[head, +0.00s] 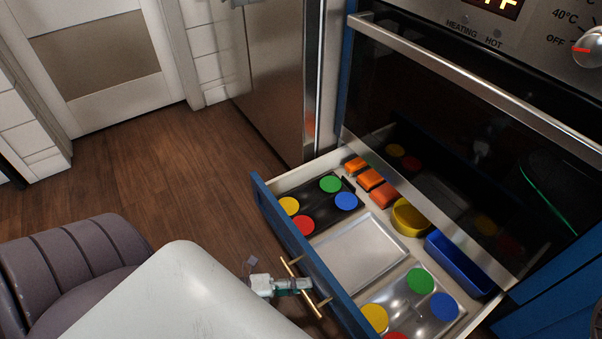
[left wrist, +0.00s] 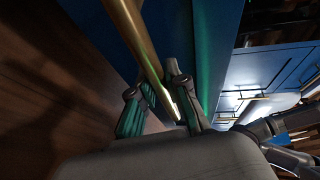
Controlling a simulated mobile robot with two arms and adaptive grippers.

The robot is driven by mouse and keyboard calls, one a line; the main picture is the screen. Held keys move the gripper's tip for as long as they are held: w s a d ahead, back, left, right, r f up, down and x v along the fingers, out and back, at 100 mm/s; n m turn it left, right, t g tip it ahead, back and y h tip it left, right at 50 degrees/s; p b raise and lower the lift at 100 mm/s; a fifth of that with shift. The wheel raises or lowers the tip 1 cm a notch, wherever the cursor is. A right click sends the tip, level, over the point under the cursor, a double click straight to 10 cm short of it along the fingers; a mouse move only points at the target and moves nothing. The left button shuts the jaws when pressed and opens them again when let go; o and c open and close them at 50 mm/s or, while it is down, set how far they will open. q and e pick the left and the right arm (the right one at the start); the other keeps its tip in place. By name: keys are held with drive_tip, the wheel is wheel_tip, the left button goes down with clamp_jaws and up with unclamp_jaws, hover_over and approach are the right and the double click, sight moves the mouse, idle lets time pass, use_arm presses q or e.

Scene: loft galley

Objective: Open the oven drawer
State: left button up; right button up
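The oven drawer (head: 312,257) below the oven stands pulled out, with its blue front well away from the oven and its inside showing. Its brass bar handle (head: 303,287) is on the outer face of the front. My left gripper (head: 300,284) is at this handle. In the left wrist view the brass handle (left wrist: 140,45) runs between the two parted fingers of my left gripper (left wrist: 160,103). The bar lies close to the right finger, and a gap shows beside the left finger. My right gripper does not show clearly in either view.
The drawer holds two trays with coloured discs, a plain metal tray (head: 358,253), orange blocks (head: 369,179), a yellow bowl (head: 409,217) and a blue bin (head: 459,263). The oven door (head: 440,130) above is shut. Bare wooden floor (head: 150,175) lies to the left.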

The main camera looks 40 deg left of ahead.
use_arm(q)
drive_tip(key=o, duration=0.4)
drive_tip(key=v, duration=1.2)
drive_tip(key=shift+r, duration=0.1)
